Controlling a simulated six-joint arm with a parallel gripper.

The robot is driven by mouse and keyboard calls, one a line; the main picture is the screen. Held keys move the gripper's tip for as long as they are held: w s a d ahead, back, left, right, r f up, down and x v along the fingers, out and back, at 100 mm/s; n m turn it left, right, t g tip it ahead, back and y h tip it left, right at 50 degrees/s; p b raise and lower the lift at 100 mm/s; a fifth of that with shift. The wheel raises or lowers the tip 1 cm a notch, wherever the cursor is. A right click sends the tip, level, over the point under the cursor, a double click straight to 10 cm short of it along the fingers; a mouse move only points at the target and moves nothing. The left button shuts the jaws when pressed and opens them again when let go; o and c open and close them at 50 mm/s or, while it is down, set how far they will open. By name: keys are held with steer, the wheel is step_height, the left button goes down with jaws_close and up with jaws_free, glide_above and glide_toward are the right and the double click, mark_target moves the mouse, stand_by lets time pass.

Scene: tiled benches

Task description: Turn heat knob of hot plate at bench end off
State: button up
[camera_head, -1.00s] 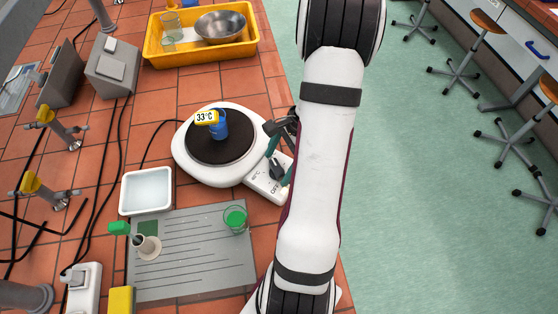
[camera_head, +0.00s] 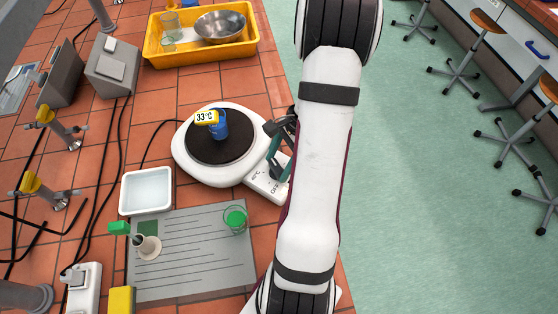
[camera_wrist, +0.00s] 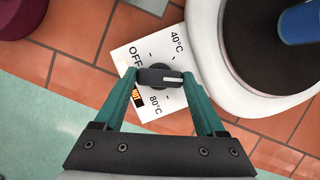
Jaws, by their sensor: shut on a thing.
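The hot plate (camera_head: 188,172) stands at the bench's right edge, with a white control panel (camera_wrist: 125,55) at its near right corner. The black heat knob (camera_wrist: 152,76) is in the middle of the panel in the wrist view. Its white mark points right, on the side between the 40°C and 80°C labels and away from OFF. My gripper (camera_wrist: 160,78) is shut on the knob, a teal finger at each end. In the head view my gripper (camera_head: 277,165) mostly hides the knob. A blue beaker (camera_head: 220,127) is on the dark round top, under a 33°C tag (camera_head: 206,118).
A grey ribbed mat (camera_head: 190,265) with a green-filled beaker (camera_head: 236,220) lies in front of the hot plate. A white tray (camera_head: 146,211) is left of it. A yellow tray (camera_head: 163,62) stands behind.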

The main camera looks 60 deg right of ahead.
steer(key=n+g, duration=0.1)
steer(key=n, duration=0.2)
steer(key=n+g, duration=0.1)
steer(key=n, duration=0.1)
steer(key=shift+w+n, duration=0.2)
steer(key=shift+n, duration=0.2)
steer(key=n+g, duration=0.1)
steer(key=n, duration=0.2)
steer(key=n+g, duration=0.1)
steer(key=n, duration=0.2)
steer(key=shift+w+g, duration=0.15)
steer(key=shift+g, duration=0.15)
steer(key=n+h, duration=0.1)
steer(key=n, duration=0.2)
steer(key=n+g, duration=0.1)
steer(key=n, duration=0.1)
steer(key=shift+w+a+n+h, duration=0.1)
steer(key=shift+a+n+h, duration=0.05)
steer(key=shift+n+h, duration=0.25)
steer(key=n+h, duration=0.1)
steer(key=n, duration=0.1)
steer(key=n+g+h, duration=0.1)
steer(key=n, duration=0.2)
steer(key=shift+a+n, duration=0.1)
steer(key=shift+n, duration=0.2)
steer(key=o, duration=1.3)
steer(key=v, duration=1.6)
steer(key=shift+a, duration=0.25)
